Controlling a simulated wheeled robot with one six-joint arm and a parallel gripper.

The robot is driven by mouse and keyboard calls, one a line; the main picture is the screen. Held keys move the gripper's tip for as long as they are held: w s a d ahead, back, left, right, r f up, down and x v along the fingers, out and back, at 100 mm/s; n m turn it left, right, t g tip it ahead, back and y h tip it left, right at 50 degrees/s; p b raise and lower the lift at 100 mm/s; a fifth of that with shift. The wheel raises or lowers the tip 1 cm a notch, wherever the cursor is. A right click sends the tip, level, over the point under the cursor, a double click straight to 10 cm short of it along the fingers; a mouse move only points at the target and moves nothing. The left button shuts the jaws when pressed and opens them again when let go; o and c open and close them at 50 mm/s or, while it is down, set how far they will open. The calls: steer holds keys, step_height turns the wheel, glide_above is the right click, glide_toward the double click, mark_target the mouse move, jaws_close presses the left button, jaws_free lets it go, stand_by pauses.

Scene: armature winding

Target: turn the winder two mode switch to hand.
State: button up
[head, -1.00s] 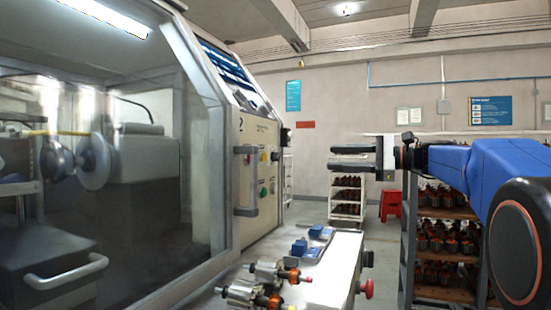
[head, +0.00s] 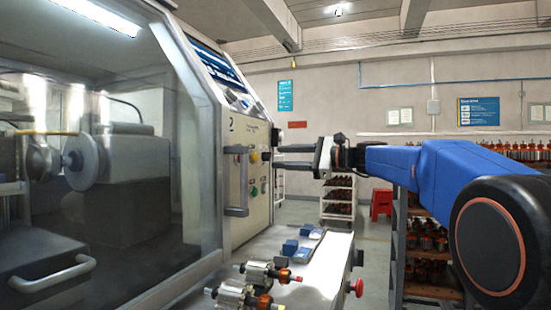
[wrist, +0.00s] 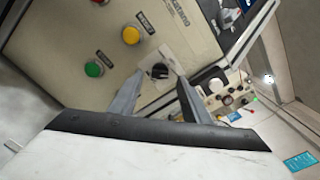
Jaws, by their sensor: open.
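The winder two cabinet panel (head: 243,195) is cream with a "2" on it, at the centre-left of the head view. In the wrist view, the mode switch (wrist: 160,71) is a small black knob on a light plate, between and beyond my fingertips. Its pointer setting is too small to read. My gripper (head: 276,157) is open and empty, its two fingers pointing at the panel's right part. In the wrist view, my gripper (wrist: 161,76) has one finger on each side of the knob; contact cannot be told.
A yellow button (wrist: 131,35) and a green button (wrist: 94,69) sit beside the switch. A grey door handle (head: 237,183) sticks out from the panel. Below is a bench (head: 325,262) with armatures (head: 245,293) and blue blocks. A red stool (head: 381,204) stands farther back.

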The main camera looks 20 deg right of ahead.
mark_target(267, 157)
steer(key=shift+x, duration=1.6)
steer(key=shift+c, duration=0.5)
steer(key=c, duration=0.9)
steer(key=shift+c, duration=0.2)
steer(key=shift+f+n, duration=0.15)
steer(key=shift+n, duration=8.85)
